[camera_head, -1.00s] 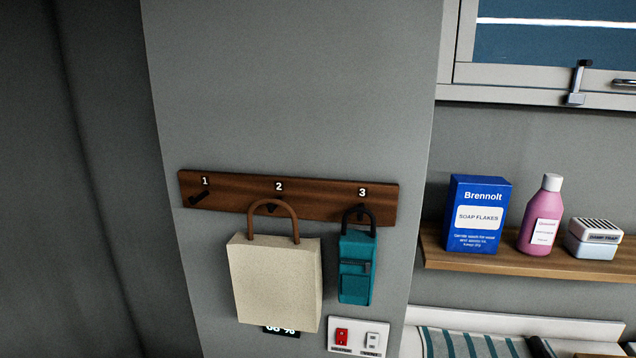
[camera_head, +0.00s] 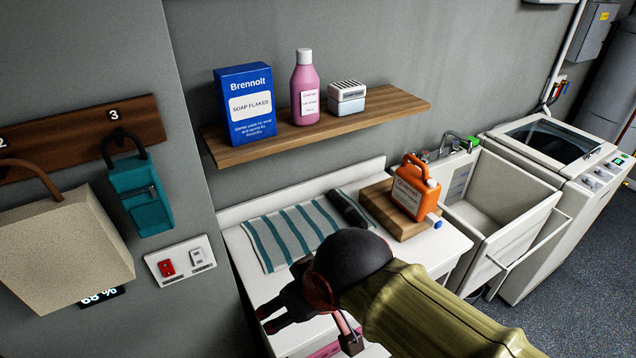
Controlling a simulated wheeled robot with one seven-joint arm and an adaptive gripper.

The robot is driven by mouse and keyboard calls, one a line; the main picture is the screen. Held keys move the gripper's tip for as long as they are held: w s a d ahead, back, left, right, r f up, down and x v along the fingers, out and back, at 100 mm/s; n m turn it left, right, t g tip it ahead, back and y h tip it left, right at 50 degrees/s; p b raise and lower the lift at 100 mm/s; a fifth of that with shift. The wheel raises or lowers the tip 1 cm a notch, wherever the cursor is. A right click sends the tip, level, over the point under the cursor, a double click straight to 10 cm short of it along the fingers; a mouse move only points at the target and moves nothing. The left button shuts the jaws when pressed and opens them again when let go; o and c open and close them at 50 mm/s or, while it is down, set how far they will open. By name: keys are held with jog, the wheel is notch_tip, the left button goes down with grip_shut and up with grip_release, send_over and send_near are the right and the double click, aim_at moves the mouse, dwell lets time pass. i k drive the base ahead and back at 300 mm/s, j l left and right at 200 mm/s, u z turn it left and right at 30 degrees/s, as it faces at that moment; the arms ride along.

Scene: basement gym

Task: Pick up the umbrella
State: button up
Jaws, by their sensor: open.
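I cannot make out an umbrella for certain. A short dark roll (camera_head: 348,208) lies at the right end of a striped towel (camera_head: 292,234) on the white counter; it may be a folded umbrella. A teal case (camera_head: 141,198) with a black loop hangs from hook 3 of the wooden rack at left. My gripper (camera_head: 272,316) is open over the front of the counter, pointing lower left, apart from the roll and the case. My arm hides part of the counter.
A wooden shelf (camera_head: 380,106) above the counter bears a blue soap box (camera_head: 246,104), a pink bottle (camera_head: 305,88) and a small white box (camera_head: 347,98). An orange jug (camera_head: 412,190) stands on a wooden block. A sink (camera_head: 505,195) and a washer (camera_head: 555,145) are at right. A cream bag (camera_head: 62,248) hangs at left.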

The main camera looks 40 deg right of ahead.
aim_at(348, 211)
jog(key=z, duration=1.15)
